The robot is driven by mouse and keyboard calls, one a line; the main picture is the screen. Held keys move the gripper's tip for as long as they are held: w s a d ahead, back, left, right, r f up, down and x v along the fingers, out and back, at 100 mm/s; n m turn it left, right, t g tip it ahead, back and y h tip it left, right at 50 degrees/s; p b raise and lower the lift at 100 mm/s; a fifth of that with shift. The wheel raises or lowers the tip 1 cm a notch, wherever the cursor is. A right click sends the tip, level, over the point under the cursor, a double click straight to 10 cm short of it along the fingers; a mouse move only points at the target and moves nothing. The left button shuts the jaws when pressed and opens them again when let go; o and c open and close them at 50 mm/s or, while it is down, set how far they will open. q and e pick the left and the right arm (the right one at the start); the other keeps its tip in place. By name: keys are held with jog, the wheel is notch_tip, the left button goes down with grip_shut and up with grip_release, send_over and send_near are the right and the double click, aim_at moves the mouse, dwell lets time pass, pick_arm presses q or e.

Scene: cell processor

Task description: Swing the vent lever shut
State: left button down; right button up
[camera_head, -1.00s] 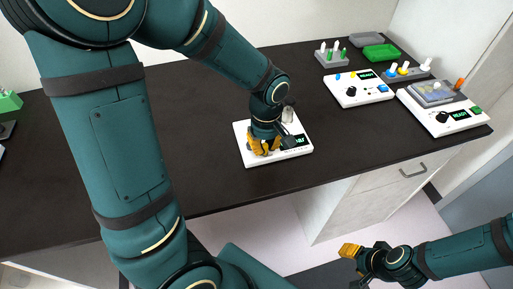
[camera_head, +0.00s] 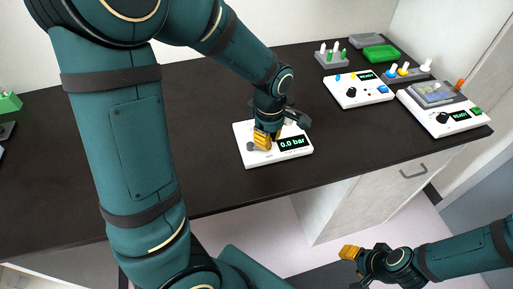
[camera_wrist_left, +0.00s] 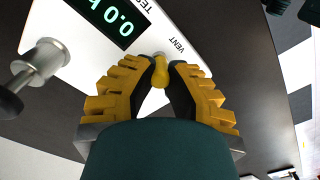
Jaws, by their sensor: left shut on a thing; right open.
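A white device (camera_head: 255,161) with a dark display (camera_head: 292,143) reading "0.0 bar" in green sits on the dark bench. In the left wrist view, the vent lever's yellow knob (camera_wrist_left: 160,72) is beside the "VENT" label on the white panel (camera_wrist_left: 195,22). My left gripper (camera_head: 263,140) is over the device's front left part. In the left wrist view its yellow fingers (camera_wrist_left: 161,75) are closed around the knob. The lever's lower part is hidden. My right gripper (camera_head: 355,266) is open and empty, low at the right, away from the bench.
A silver fitting with a black end (camera_wrist_left: 40,62) stands on the device near the left gripper. At the back right are two more white devices (camera_head: 340,98) (camera_head: 425,120), a green tray (camera_head: 381,53) and racks (camera_head: 331,60).

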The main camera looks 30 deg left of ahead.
pick_arm(q)
jog(key=shift+w+a+n, duration=0.1)
jog(key=shift+n, duration=0.2)
jog(key=shift+w+a+n+p, duration=0.25)
jog(key=shift+w+n, duration=0.05)
jog(key=shift+n, duration=0.6)
jog(key=shift+w+a+n+p, duration=0.2)
jog(key=shift+w+n, duration=0.05)
jog(key=shift+n, duration=0.65)
jog(key=c, duration=0.9)
grip_release()
notch_tip(320, 180, up, 6)
jog(key=p, duration=0.5)
jog(key=shift+p, duration=0.35)
